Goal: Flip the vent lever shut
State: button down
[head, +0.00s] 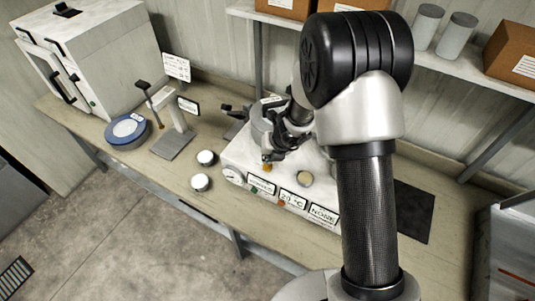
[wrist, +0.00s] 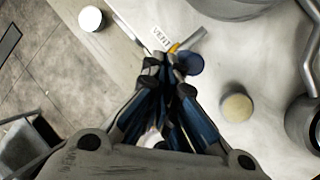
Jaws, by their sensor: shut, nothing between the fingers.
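The vent lever shows in the wrist view as a small grey bar (wrist: 193,39) with a yellow-orange part at its lower left end, right beside the white VENT label (wrist: 161,38). In the head view a small orange spot (head: 267,167) shows below my gripper (head: 276,150), over the front of the white machine (head: 236,157). My gripper also fills the lower middle of the wrist view (wrist: 168,65). Its fingers are together and hold nothing. The fingertips are very near the lever's yellow end; I cannot tell whether they touch. A blue round part (wrist: 189,64) is partly hidden behind them.
The machine's front has a dial (head: 233,176) and label plates, one reading NONE (head: 323,215). A tan round knob (wrist: 237,107) sits on its top. Two white-topped jars (head: 200,182) stand left of it. A shelf (head: 430,62) runs above the bench.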

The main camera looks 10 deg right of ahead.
jog(key=shift+r, duration=0.1)
dwell(0.3)
jog(key=shift+r+p, duration=0.7)
jog(key=shift+p, duration=0.15)
jog(key=shift+d, duration=0.1)
